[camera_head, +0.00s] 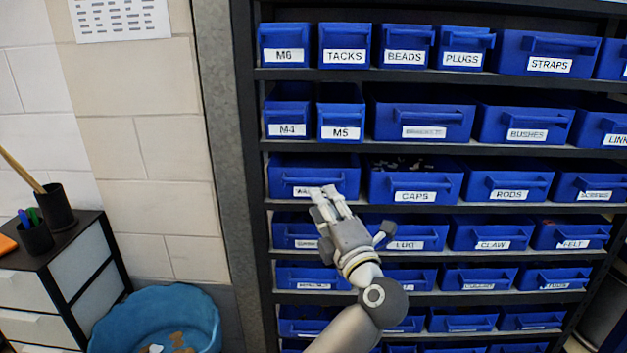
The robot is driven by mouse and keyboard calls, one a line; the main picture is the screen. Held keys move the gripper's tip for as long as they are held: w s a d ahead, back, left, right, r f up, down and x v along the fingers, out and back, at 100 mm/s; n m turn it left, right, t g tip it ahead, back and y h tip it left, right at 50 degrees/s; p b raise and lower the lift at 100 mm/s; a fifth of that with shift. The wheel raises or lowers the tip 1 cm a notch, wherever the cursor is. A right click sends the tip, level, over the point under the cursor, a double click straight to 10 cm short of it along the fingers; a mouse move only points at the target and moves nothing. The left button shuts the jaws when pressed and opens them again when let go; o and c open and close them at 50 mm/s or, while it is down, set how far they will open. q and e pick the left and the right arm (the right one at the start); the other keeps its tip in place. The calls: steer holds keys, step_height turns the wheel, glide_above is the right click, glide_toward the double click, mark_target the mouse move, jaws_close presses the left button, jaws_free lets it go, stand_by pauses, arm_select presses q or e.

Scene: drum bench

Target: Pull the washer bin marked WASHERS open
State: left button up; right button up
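A wide blue bin (283,177) stands at the left end of the third shelf row. Its label starts with what looks like "WA", and my gripper hides the rest. The bin's front is roughly in line with the shelf edge. My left gripper (350,210) reaches up to this bin from below. Two pale fingertips are at the label and handle area, and another finger stands apart to the right, so the gripper looks open. Whether the fingertips touch the handle cannot be told. My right gripper is not in view.
The dark rack (258,160) holds rows of labelled blue bins. The CAPS bin (380,190) is just right, and the M5 bin (341,108) above sticks out slightly. A blue basket (155,310) and a drawer unit (85,265) stand at the left.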

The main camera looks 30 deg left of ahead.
mark_target(311, 182)
arm_select(q)
steer(key=p+x, duration=0.2)
steer(key=x, duration=0.4)
steer(key=shift+a+r, duration=0.1)
steer(key=shift+r, duration=0.05)
steer(key=shift+w+a, duration=0.4)
steer(key=shift+a, duration=0.1)
jaws_close()
